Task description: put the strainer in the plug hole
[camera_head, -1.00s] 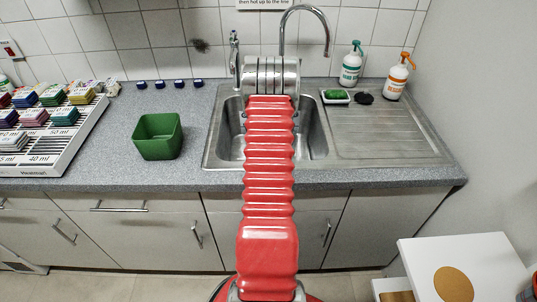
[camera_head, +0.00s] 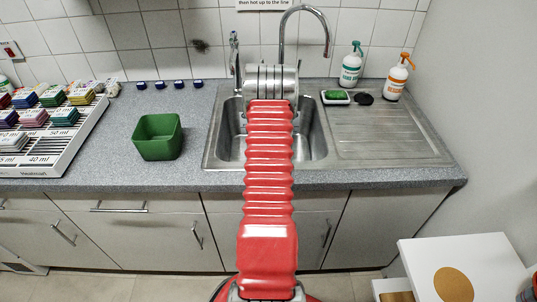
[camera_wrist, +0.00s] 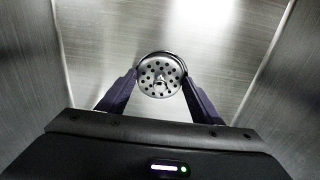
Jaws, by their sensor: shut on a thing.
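The strainer (camera_wrist: 155,68) is a round metal disc with several dark holes and a small knob in its middle. My gripper (camera_wrist: 160,78) is shut on it, with a dark finger at each side of its rim. In the wrist view they are over the bare metal floor of the sink (camera_wrist: 230,70). I cannot tell how far the strainer is above the floor. The plug hole does not show in either view. In the head view my red arm reaches into the sink (camera_head: 318,143) and hides my gripper and the strainer.
A tap (camera_head: 305,12) stands behind the sink. A green tub (camera_head: 158,138) stands left. The sink walls are close by.

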